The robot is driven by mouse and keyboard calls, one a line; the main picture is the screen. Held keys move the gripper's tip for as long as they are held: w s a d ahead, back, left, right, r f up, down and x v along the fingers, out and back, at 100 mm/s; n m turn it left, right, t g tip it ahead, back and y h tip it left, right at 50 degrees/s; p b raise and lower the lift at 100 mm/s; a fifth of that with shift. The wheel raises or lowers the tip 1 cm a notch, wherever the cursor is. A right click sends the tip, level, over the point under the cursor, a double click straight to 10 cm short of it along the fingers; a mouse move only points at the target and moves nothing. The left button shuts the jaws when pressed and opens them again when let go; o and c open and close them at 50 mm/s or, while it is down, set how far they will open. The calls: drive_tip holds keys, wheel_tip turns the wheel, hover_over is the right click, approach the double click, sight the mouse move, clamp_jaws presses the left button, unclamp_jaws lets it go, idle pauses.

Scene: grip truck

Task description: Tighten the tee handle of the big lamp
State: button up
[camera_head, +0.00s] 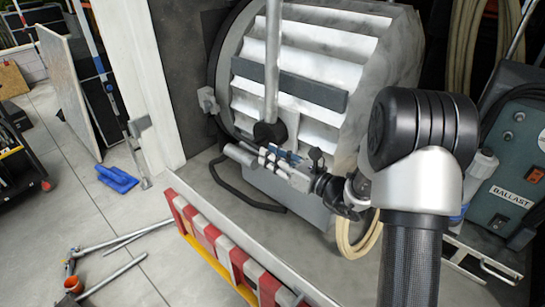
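The big lamp (312,62) is a large pale-grey ribbed housing at the upper middle, standing on the truck bed. A metal pole (273,55) passes upright in front of it and ends in a dark collar (268,133). My gripper (266,160) reaches in from the right, just below this collar. A short grey cylindrical bar (240,154) shows at its tips; it may be the tee handle, but I cannot make this out surely. The gripper's fingers are small and overlap the bar, so I cannot tell whether they hold it.
A red-and-white striped truck edge (228,250) runs below the gripper. A blue object (117,179) and metal tubes (112,278) lie on the tiled floor at left.

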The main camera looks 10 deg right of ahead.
drive_tip(key=shift+c, duration=0.2)
clamp_jaws()
drive_tip(key=shift+d+f+b, duration=0.1)
drive_tip(key=shift+f+b, duration=0.05)
drive_tip(key=shift+b, duration=0.15)
